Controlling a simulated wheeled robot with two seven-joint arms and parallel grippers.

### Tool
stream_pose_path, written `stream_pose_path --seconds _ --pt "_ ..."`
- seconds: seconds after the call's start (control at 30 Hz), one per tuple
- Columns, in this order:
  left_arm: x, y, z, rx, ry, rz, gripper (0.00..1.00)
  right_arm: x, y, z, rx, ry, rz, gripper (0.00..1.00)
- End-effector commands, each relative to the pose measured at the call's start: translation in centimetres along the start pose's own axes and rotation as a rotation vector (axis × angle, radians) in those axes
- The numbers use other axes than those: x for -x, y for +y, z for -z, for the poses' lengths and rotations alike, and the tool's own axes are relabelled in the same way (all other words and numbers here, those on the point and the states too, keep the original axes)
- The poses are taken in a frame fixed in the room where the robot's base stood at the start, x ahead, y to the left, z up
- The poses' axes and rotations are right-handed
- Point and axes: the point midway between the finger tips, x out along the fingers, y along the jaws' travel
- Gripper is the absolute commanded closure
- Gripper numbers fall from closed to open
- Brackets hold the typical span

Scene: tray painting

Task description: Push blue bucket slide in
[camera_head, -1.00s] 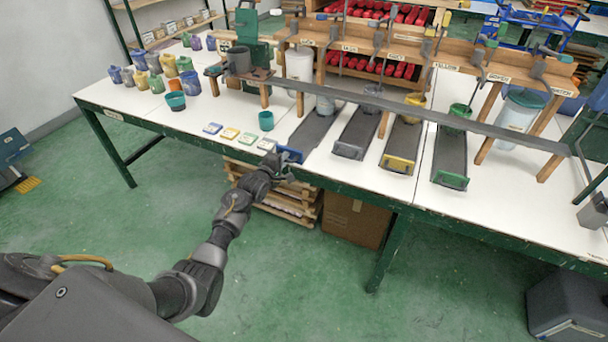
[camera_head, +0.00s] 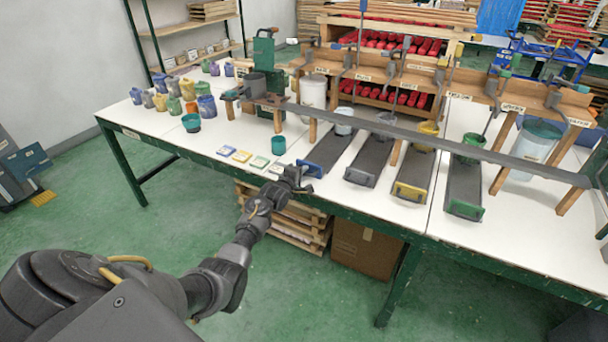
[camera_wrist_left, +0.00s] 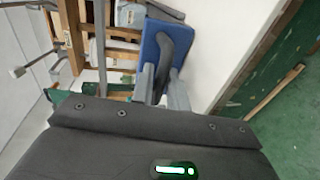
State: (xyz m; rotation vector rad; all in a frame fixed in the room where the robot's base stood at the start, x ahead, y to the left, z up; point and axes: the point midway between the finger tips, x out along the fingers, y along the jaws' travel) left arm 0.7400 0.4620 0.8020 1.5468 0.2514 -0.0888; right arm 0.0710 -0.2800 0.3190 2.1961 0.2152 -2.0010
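The blue bucket slide is a dark, sloping channel (camera_head: 333,147) with a blue front plate (camera_head: 314,170) at the table's near edge. A pale bucket (camera_head: 343,122) stands at its upper end. The front plate lies about level with those of the neighbouring slides. My left gripper (camera_head: 303,181) is at this plate. The left wrist view shows the blue plate (camera_wrist_left: 150,45) with a dark curved handle (camera_wrist_left: 178,45). My left fingers (camera_wrist_left: 160,88) lie on either side of the handle and look shut on it; the contact is partly hidden. My right gripper is not in view.
Slides with grey (camera_head: 360,178), yellow (camera_head: 410,192) and green (camera_head: 464,210) fronts lie to the right. A long grey rail (camera_head: 440,142) crosses above the slides.

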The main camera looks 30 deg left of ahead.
Motion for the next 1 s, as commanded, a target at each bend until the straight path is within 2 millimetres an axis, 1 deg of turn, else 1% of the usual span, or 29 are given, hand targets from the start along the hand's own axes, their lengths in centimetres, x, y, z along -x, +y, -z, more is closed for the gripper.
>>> stream_pose_path --seconds 0.23,0.37,0.47,0.7,0.8,0.9,1.0 --pt "0.0 0.0 -0.1 -0.001 -0.003 0.0 0.84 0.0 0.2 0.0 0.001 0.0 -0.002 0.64" --pt "0.7 0.1 -0.1 -0.001 -0.003 -0.001 0.84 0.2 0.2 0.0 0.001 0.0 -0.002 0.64" --pt "2.0 0.0 -0.2 -0.001 -0.004 -0.001 0.84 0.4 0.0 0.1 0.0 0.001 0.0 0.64" --pt "6.5 0.0 -0.1 -0.002 -0.002 -0.001 0.84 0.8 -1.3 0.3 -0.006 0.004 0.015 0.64" --pt "8.2 0.0 0.0 0.0 -0.001 0.0 0.84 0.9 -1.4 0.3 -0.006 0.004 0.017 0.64" --pt "9.5 -0.1 -0.1 -0.001 -0.002 0.001 0.84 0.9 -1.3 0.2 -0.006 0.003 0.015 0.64" --pt "10.3 0.0 0.0 0.0 -0.001 0.0 0.84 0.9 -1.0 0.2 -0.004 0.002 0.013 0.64"
